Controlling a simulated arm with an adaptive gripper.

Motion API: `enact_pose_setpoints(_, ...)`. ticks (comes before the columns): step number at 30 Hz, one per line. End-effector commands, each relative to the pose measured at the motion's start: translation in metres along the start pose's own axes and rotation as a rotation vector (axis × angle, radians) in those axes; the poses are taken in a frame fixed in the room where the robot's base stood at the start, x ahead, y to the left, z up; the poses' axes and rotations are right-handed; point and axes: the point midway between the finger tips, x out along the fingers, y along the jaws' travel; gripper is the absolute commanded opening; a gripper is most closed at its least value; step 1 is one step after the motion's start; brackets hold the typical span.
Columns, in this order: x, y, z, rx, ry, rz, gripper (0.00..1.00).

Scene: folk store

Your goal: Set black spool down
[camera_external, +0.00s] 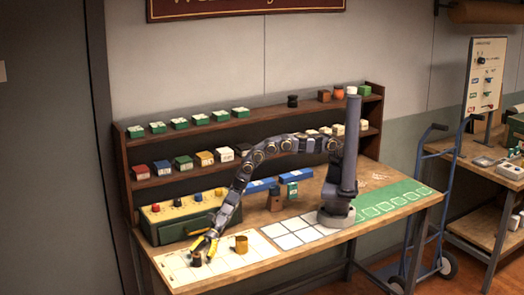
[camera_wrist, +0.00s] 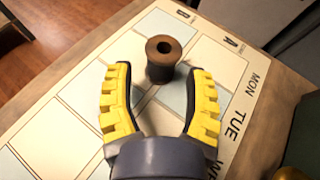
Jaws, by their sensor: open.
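The black spool (camera_wrist: 163,60), dark brown-black with a round hole in its top, stands upright on a pale board (camera_wrist: 66,97) marked with a grid and day names. In the external view the spool (camera_external: 197,259) is at the board's (camera_external: 258,258) front left. My gripper (camera_wrist: 160,76) has its yellow-padded fingers apart, one on each side of the spool near their tips. A gap shows on the left; contact on the right is hard to tell. In the external view my gripper (camera_external: 205,243) reaches down at the spool.
A brass-coloured cup (camera_external: 241,245) stands on the board right of my gripper. A green box with coloured knobs (camera_external: 184,215) is behind it. Shelves (camera_external: 208,172) with small boxes stand at the back. A white-squared mat (camera_external: 298,232) and a green mat (camera_external: 393,199) lie to the right.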

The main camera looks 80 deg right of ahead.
Motion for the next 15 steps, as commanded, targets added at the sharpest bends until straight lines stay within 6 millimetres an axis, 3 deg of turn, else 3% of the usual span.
enact_pose_setpoints(6,-0.045,-0.003,0.001,0.005,-0.002,-0.007,0.52)
enact_pose_setpoints(15,-0.08,-0.001,0.001,0.002,-0.002,-0.003,0.52)
